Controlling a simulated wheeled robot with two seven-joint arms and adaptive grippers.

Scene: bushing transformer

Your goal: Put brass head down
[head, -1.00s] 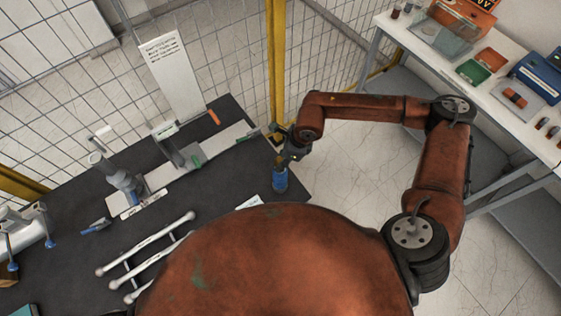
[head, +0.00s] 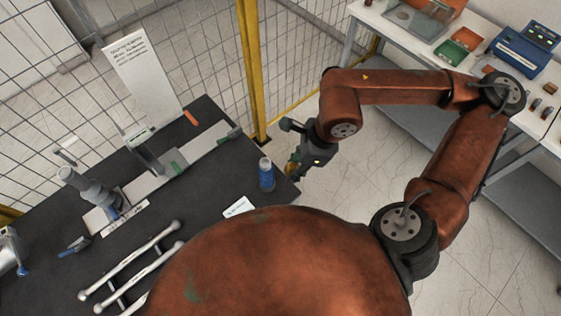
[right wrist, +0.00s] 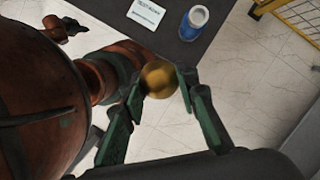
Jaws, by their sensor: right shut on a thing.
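The brass head (right wrist: 158,78) is a round, gold-coloured piece between the fingers of my right gripper (right wrist: 157,82) in the right wrist view. The gripper is shut on it. In the head view my right gripper (head: 296,167) hangs just off the right edge of the dark table (head: 200,235), over the floor. A small bit of the brass head (head: 291,169) shows there, mostly hidden by the fingers.
A blue bottle (head: 267,176) with a white top stands near the table's right corner, close to my right gripper. A white card (head: 239,206) lies nearby. White rods (head: 130,265) lie to the left. A white bench (head: 405,40) with boxes stands at upper right.

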